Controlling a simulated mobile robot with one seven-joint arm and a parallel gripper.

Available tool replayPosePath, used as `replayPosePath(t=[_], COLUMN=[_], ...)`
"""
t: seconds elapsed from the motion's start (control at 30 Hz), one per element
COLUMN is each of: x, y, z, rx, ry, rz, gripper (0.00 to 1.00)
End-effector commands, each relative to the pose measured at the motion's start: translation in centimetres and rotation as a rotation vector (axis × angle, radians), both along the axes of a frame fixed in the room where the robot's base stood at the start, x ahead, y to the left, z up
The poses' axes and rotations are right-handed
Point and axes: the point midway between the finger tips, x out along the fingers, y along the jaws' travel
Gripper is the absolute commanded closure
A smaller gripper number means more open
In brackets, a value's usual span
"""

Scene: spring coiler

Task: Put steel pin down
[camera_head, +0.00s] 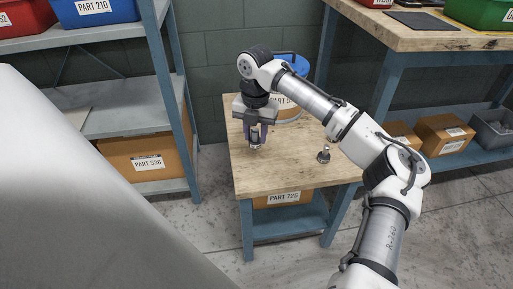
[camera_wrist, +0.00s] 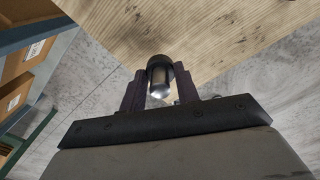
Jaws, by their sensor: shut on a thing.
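The steel pin (camera_head: 254,139) is a small grey metal cylinder, held upright between the fingers of my gripper (camera_head: 255,130). It also shows in the wrist view (camera_wrist: 159,78) as a dark, shiny cylinder with a bright end. My gripper in the wrist view (camera_wrist: 159,92) has one dark finger on each side of the pin and is shut on it. The pin is over the left part of the small wooden-topped table (camera_head: 285,175). I cannot tell whether its lower end touches the tabletop.
A second small metal part (camera_head: 323,156) stands on the table's right side. A round container with a blue lid (camera_head: 290,62) sits at the table's back. A shelf unit (camera_head: 140,122) is at left and a workbench (camera_head: 420,38) at right. The table's front middle is clear.

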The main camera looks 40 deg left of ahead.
Motion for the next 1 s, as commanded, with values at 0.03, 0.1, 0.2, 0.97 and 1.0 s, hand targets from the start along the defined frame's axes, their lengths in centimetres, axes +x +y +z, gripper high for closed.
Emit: replayPosePath(t=[0.03,0.1,0.2,0.97,1.0], x=[0.0,0.0,0.0,0.0,0.0], y=[0.0,0.0,0.0,0.0,0.0], z=[-0.8,-1.3,-1.8,-5.9,-6.0], rx=[0.0,0.0,0.001,0.001,0.001], ry=[-0.001,-0.001,-0.001,0.0,0.0], rz=[0.0,0.0,-0.001,0.0,0.0], gripper=[0.95,0.95,0.95,0.54,0.49])
